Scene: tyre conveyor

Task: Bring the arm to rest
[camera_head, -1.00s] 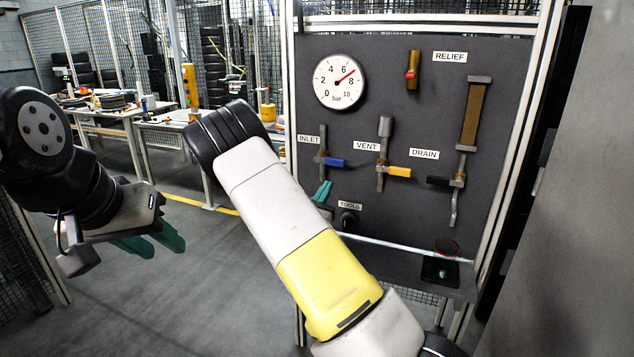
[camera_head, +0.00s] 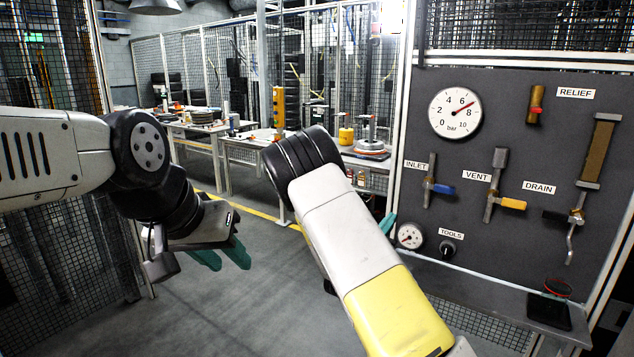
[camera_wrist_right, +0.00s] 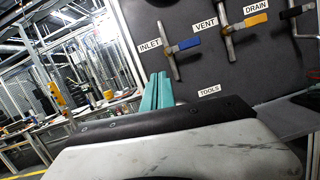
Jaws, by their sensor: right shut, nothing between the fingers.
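My right gripper (camera_wrist_right: 157,92) is shut and empty, its teal fingers side by side in the right wrist view. In the head view only a teal piece of it (camera_head: 387,223) shows past my right forearm, which hides the rest. It points towards the dark valve panel (camera_head: 480,215); I cannot tell the distance. My left gripper (camera_head: 221,257) hangs at the left over the floor. Its teal fingers look apart, with nothing between them.
The panel carries a pressure gauge (camera_head: 455,113), a blue inlet handle (camera_head: 444,189), a yellow vent handle (camera_head: 513,204) and a dark drain handle (camera_head: 556,216). A small gauge (camera_head: 410,236) is near its lower left. Workbenches (camera_head: 225,140) stand behind; the floor between is clear.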

